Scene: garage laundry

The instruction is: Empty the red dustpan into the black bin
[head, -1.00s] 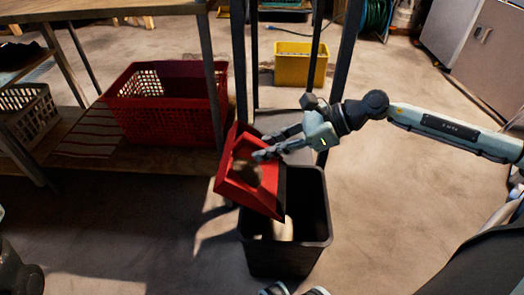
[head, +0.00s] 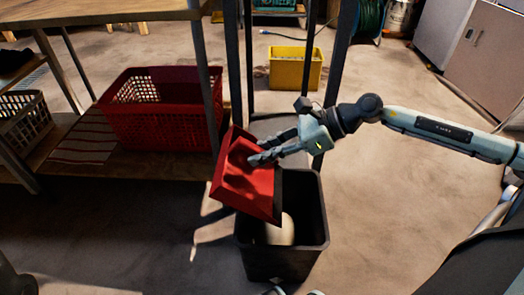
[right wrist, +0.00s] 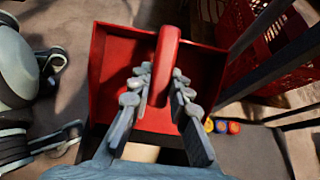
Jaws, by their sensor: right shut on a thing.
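The red dustpan (head: 240,182) is tilted over the left side of the black bin (head: 282,262), its dark lower edge (head: 279,195) down toward the opening. Its inside looks bare, with finger shadows on it. My right gripper (head: 256,158) is shut on the dustpan's handle; the handle (right wrist: 166,65) shows between the fingers in the right wrist view. A pale patch (head: 282,230) shows inside the bin; I cannot tell what it is. My left gripper (head: 295,292) shows only as two separated fingertips at the bottom edge of the head view; its fingers look empty.
A red basket (head: 160,125) stands on the lower shelf of the wooden table (head: 100,10), left of the dustpan. Dark posts (head: 342,75) rise just behind the bin. A yellow bin (head: 294,72) stands farther back. The floor to the right is clear.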

